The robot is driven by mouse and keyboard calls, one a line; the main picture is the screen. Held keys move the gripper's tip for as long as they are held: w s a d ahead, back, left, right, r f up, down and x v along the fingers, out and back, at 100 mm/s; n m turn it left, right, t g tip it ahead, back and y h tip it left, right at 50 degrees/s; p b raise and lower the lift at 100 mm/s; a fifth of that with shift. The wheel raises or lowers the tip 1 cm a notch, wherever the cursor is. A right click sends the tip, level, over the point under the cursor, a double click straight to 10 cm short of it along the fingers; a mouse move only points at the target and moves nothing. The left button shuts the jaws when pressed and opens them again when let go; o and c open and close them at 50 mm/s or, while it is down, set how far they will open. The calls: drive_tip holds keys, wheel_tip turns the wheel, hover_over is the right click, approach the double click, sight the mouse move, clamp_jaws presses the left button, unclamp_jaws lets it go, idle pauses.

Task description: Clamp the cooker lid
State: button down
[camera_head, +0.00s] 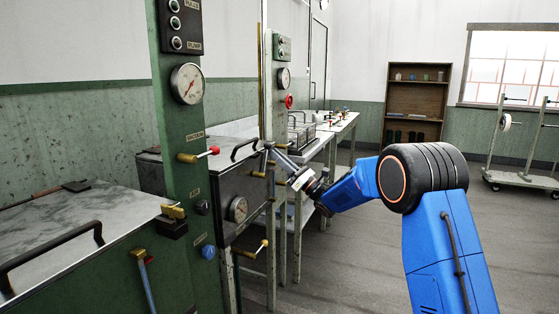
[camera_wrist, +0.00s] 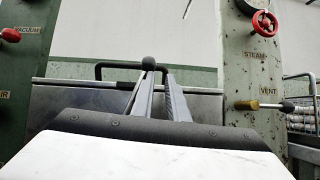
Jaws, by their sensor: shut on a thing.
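The cooker (camera_head: 236,190) is a dark metal box between the green posts, with a grey lid (camera_head: 228,138) that looks closed. A black bar handle (camera_head: 240,146) stands on the lid; the handle also shows in the wrist view (camera_wrist: 104,66). My gripper (camera_head: 270,149) reaches the right front corner of the cooker. In the wrist view my gripper (camera_wrist: 150,70) has its two grey fingers closing on a dark ball knob (camera_wrist: 148,62), which looks like the end of a clamp lever. The lever behind the knob is hidden by the fingers.
A nearer basin with a grey lid (camera_head: 90,225) fills the left front. A green post (camera_head: 185,120) carries a gauge and a red-tipped vacuum valve (camera_head: 200,156). In the wrist view a brass vent valve (camera_wrist: 262,104) is at the right. Open floor (camera_head: 345,270) lies to the right.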

sight(270, 147)
drive_tip(key=s+r, duration=0.2)
drive_tip(key=r, duration=0.1)
drive_tip(key=shift+s+a, duration=0.15)
drive_tip(key=shift+a, duration=0.25)
drive_tip(key=shift+s+a, duration=0.1)
idle(0.4)
drive_tip(key=w+d+f, duration=0.4)
drive_tip(key=d+f, duration=0.4)
drive_tip(key=d, duration=0.3)
drive_tip(key=shift+f, duration=0.4)
